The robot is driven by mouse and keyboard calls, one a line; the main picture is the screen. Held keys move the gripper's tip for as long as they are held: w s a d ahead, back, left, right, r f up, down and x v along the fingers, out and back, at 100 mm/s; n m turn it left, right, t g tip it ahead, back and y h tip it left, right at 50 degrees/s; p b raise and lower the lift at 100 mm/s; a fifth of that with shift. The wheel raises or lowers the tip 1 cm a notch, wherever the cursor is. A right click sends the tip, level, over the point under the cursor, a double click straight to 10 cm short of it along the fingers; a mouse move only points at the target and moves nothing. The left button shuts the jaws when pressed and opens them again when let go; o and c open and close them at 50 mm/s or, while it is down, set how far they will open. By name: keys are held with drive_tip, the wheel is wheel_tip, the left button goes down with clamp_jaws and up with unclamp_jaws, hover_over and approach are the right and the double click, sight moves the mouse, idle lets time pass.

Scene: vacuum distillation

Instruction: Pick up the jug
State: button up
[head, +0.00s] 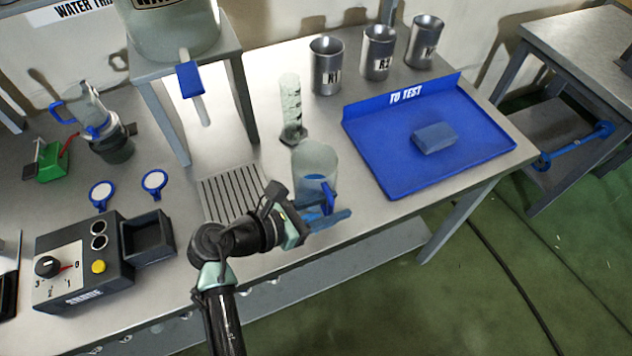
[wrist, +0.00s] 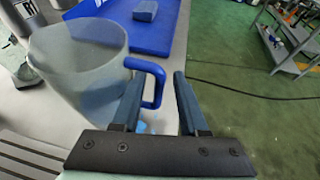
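The jug (head: 315,165) is a clear, greyish vessel with a blue handle, standing upright on the metal table left of the blue tray. In the wrist view the jug (wrist: 80,62) fills the left side, with its blue handle (wrist: 158,82) pointing right. My gripper (head: 325,217) is at the jug's near side, low by the handle. In the wrist view my gripper (wrist: 157,100) has its two fingers apart, with the handle between them or just beyond their tips. I cannot tell whether a finger touches the handle.
The blue tray (head: 370,165) marked "TO TEST" holds a blue-grey block (head: 434,138). A graduated cylinder (head: 291,105) stands behind the jug. A slotted grate (head: 232,193) lies left of it. Metal cups (head: 327,68) line the back. The table's front edge is close to my gripper.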

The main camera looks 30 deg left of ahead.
clamp_jaws()
idle(1.2)
